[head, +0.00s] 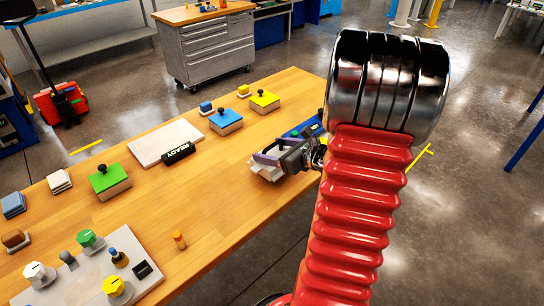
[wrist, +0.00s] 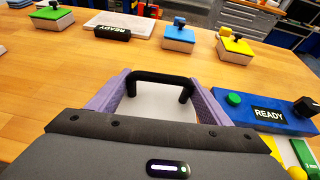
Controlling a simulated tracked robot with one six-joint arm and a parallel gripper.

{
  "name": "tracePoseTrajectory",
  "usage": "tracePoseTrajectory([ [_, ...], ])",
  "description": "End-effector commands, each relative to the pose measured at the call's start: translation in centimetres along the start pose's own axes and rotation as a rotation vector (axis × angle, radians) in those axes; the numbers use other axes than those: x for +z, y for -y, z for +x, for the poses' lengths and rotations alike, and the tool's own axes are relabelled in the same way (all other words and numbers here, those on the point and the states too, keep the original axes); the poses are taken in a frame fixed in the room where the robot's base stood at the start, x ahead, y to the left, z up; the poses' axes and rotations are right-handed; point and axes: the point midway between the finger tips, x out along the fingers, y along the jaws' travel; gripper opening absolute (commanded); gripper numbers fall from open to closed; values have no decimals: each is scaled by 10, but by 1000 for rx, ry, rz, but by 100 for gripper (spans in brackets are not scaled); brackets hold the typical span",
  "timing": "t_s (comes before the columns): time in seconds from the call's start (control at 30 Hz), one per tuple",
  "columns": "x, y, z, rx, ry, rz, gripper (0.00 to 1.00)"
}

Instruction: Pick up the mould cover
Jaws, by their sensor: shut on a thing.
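The mould cover looks like a white block with a black arched handle. In the wrist view the cover (wrist: 158,103) sits between the two purple fingers of my gripper (wrist: 160,88), its handle spanning the gap. In the head view my gripper (head: 276,157) is over the right part of the wooden table, shut on the white cover (head: 266,172). The cover is partly hidden by the fingers and my wrist. I cannot tell whether its underside touches the table.
A blue box (wrist: 262,115) with a READY display stands close right of my gripper in the wrist view. Green (head: 109,181), blue (head: 226,121) and yellow (head: 264,101) knobbed blocks and a pale plate (head: 165,143) stand on the table.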

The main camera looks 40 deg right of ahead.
Motion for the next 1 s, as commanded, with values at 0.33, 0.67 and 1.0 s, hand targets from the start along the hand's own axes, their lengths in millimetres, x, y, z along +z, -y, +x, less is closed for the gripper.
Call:
tracePoseTrajectory([
  [0.33, 47, 1, -19, -1, 5, -6, 23],
  [0.67, 62, 0, -25, 0, 3, -2, 23],
  [1.0, 62, 0, -25, 0, 3, -2, 23],
])
